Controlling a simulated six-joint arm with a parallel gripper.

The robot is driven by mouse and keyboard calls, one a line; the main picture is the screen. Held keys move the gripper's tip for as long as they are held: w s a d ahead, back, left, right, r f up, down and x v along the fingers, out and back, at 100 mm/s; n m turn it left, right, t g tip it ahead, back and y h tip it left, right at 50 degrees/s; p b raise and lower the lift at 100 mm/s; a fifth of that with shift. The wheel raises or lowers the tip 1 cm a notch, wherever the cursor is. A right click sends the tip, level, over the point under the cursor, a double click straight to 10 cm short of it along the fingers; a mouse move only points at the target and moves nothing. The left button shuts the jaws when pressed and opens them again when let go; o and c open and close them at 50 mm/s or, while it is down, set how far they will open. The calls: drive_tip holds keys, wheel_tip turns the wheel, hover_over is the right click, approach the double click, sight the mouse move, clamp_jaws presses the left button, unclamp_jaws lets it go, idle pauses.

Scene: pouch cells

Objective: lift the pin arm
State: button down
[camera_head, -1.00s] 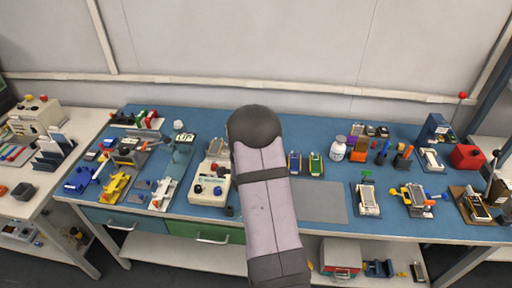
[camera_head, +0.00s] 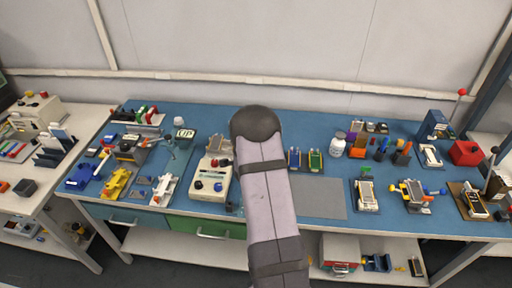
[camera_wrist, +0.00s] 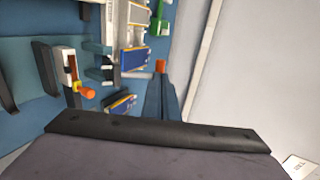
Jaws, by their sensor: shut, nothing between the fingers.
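I cannot say for certain which part is the pin arm. A grey-teal stand (camera_head: 172,146) with a small marked plate (camera_head: 184,133) stands at the left of the blue bench in the head view. My gripper shows in the wrist view (camera_wrist: 163,88) as narrow dark fingers, shut and empty, pointing past the dark palm. A small orange-red piece (camera_wrist: 161,66) shows just beyond the fingertips; contact cannot be told. In the head view my gripper is not visible; only my grey arm shows.
A white instrument with knobs (camera_head: 211,180) stands left of my arm. Yellow (camera_head: 116,182) and white (camera_head: 164,188) fixtures stand at the front left. A bare grey mat (camera_head: 318,197) lies right of my arm. The pale wall (camera_wrist: 245,70) is close at right in the wrist view.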

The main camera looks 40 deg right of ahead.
drive_tip(key=w+d+b, duration=0.1)
drive_tip(key=b, duration=0.1)
drive_tip(key=shift+w+d+f+b, duration=0.1)
drive_tip(key=shift+d+f+b, duration=0.05)
drive_tip(key=shift+b, duration=0.2)
drive_tip(key=shift+w+d+r, duration=0.1)
drive_tip(key=shift+w+r, duration=0.05)
drive_tip(key=shift+r, duration=0.15)
drive_tip(key=shift+r, duration=0.15)
drive_tip(key=r+b+v, duration=0.1)
drive_tip(key=b+v, duration=0.1)
drive_tip(key=v, duration=1.1)
drive_tip(key=shift+r, duration=0.45)
